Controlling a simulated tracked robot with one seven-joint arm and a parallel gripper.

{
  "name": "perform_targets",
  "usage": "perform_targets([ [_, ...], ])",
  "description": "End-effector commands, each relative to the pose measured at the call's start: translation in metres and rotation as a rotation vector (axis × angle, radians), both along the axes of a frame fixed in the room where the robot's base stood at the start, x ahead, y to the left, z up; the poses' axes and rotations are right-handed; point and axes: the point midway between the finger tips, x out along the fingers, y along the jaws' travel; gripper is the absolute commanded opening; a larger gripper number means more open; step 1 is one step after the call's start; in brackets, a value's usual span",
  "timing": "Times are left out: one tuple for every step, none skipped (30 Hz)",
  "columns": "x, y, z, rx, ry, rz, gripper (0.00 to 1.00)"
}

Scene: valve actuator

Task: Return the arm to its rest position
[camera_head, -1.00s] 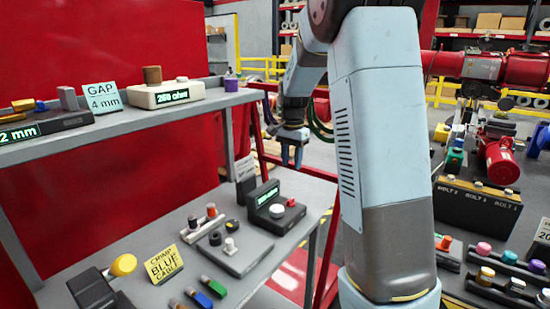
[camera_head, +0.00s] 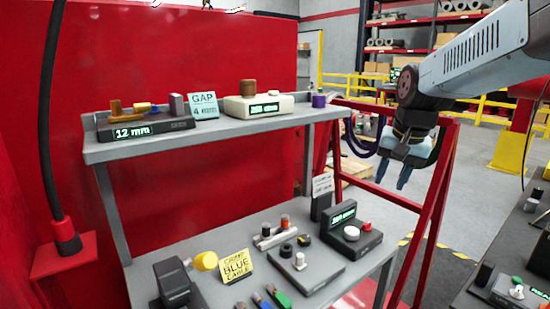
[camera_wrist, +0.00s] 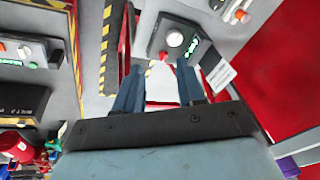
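My gripper (camera_head: 392,177) hangs at the right of the head view, fingers pointing down, beside the red frame post and to the right of the two-level bench. Its two blue fingers are apart, with nothing seen between them. In the wrist view my gripper (camera_wrist: 158,88) also shows its fingers spread, with floor and a bench edge beyond. My arm reaches in from the upper right of the head view, bent at the elbow.
The upper shelf (camera_head: 215,134) holds a 12 mm gauge (camera_head: 146,128) and a cream meter (camera_head: 259,106). The lower shelf (camera_head: 215,285) holds a black display box (camera_head: 350,236), switches and a yellow card (camera_head: 236,265). A red frame (camera_head: 436,205) stands close to my gripper. Another bench (camera_head: 512,250) is at right.

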Motion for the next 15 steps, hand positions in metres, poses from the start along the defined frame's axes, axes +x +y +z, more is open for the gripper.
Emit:
perform_targets([
  [-0.014, 0.002, 0.004, -0.010, -0.024, 0.030, 0.39],
  [-0.022, 0.004, 0.005, -0.016, -0.035, 0.049, 0.39],
  [-0.032, 0.006, 0.006, -0.027, -0.051, 0.075, 0.39],
  [-0.039, 0.007, 0.007, -0.034, -0.062, 0.093, 0.39],
  [-0.046, 0.009, 0.008, -0.042, -0.075, 0.113, 0.39],
  [-0.056, 0.010, 0.008, -0.054, -0.090, 0.138, 0.39],
  [-0.063, 0.012, 0.008, -0.063, -0.101, 0.156, 0.39],
  [-0.070, 0.013, 0.008, -0.072, -0.112, 0.175, 0.39],
  [-0.080, 0.015, 0.008, -0.084, -0.128, 0.199, 0.39],
  [-0.087, 0.016, 0.007, -0.095, -0.138, 0.217, 0.39],
  [-0.093, 0.017, 0.007, -0.106, -0.149, 0.235, 0.39],
  [-0.102, 0.019, 0.005, -0.119, -0.161, 0.258, 0.39],
  [-0.108, 0.020, 0.005, -0.129, -0.172, 0.274, 0.39],
  [-0.113, 0.021, 0.004, -0.139, -0.181, 0.288, 0.39],
  [-0.119, 0.022, 0.002, -0.152, -0.191, 0.305, 0.39],
])
